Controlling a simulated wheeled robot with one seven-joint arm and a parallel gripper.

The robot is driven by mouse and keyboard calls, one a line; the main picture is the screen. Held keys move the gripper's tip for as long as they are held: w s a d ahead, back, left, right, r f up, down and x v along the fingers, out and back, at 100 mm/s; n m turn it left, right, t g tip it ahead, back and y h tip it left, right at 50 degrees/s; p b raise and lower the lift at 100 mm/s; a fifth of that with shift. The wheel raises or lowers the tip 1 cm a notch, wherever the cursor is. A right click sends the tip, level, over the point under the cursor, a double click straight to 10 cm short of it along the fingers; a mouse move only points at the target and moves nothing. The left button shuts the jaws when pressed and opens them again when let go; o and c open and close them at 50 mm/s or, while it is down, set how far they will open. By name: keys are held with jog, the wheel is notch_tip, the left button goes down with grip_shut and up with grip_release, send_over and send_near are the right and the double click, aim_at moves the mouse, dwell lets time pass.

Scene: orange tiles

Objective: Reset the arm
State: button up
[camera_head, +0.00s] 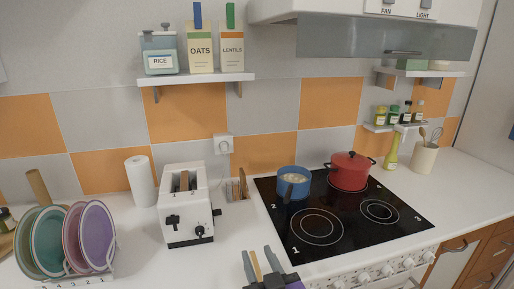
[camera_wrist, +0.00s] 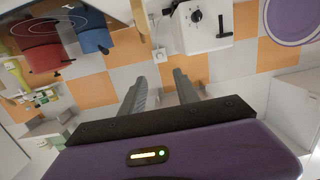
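My gripper (camera_head: 261,262) shows at the bottom of the head view, near the counter's front edge and left of the stove controls. In the wrist view, its two grey fingers (camera_wrist: 158,82) stand apart with nothing held between them. That view looks upside down towards the tiled wall. In the head view a tan strip shows between the fingers; I cannot tell what it belongs to. The rest of my arm is out of the head view.
A black hob (camera_head: 342,222) holds a blue pot (camera_head: 292,186) and a red pot (camera_head: 349,174). A white toaster (camera_head: 186,215), paper roll (camera_head: 141,182) and plate rack (camera_head: 97,275) stand left. A shelf (camera_head: 200,78) and hood (camera_head: 375,36) hang above. Counter between toaster and hob is mostly bare.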

jog(key=s+d+f+m+h, duration=0.1)
jog(key=s+d, duration=0.5)
jog(key=s, duration=0.7)
jog(key=s+d+f+m+h, duration=0.1)
jog(key=s+d, duration=0.6)
jog(key=s, duration=0.7)
jog(key=s+d+f+m+g+h, duration=0.1)
jog(key=s+d+f+h, duration=0.2)
jog(key=s, duration=1.1)
jog(key=d, duration=0.3)
jog(key=shift+s+d+f, duration=0.25)
jog(key=shift+d+f, duration=0.05)
